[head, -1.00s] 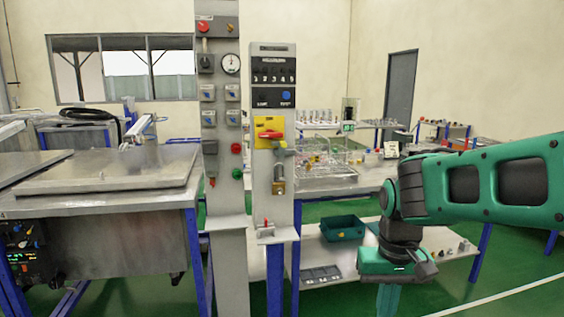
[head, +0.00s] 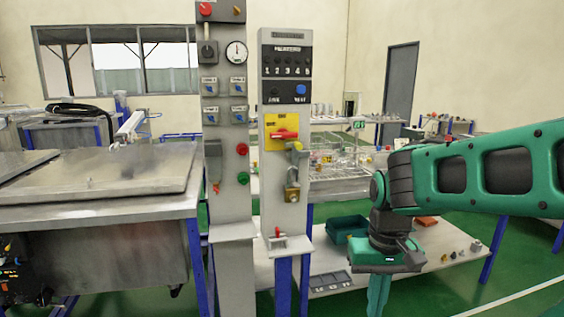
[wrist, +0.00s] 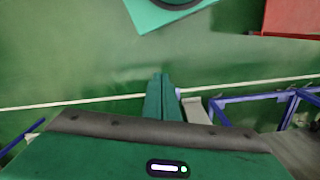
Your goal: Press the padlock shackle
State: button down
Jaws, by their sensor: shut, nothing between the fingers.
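The brass padlock (head: 292,194) hangs below the red switch handle (head: 284,134) on the yellow plate (head: 268,146) of the right grey post in the head view. Its shackle is too small to make out clearly. My gripper (head: 378,300) is to the right of the post and lower than the padlock, pointing down and apart from it. In the wrist view the green fingers (wrist: 161,96) lie together with nothing between them, over green floor. The padlock does not show in the wrist view.
A second grey post (head: 230,200) with buttons and a gauge stands left of the padlock's post. A metal-topped bench (head: 90,212) is at left. A low white table (head: 415,262) with a dark green bin (head: 345,228) stands behind my gripper.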

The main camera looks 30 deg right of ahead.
jog(key=shift+w+d, duration=0.1)
jog(key=shift+d, duration=0.1)
jog(key=shift+w, duration=0.1)
jog(key=w+d+r+n+t+h, duration=0.1)
jog(key=w+r+t, duration=0.2)
jog(key=w+r, duration=0.4)
jog(key=w+d+r+n+t+h, duration=0.1)
jog(key=w+r+t, duration=0.3)
jog(key=w, duration=1.3)
jog(key=w+d+r+n+t+h, duration=0.1)
jog(key=w+d+r+t+h, duration=0.1)
jog(key=w+r, duration=0.9)
jog(key=shift+w+d+t, duration=0.4)
jog(key=shift+w+t, duration=0.3)
jog(key=shift+t, duration=0.2)
jog(key=x, duration=1)
jog(key=shift+d, duration=0.1)
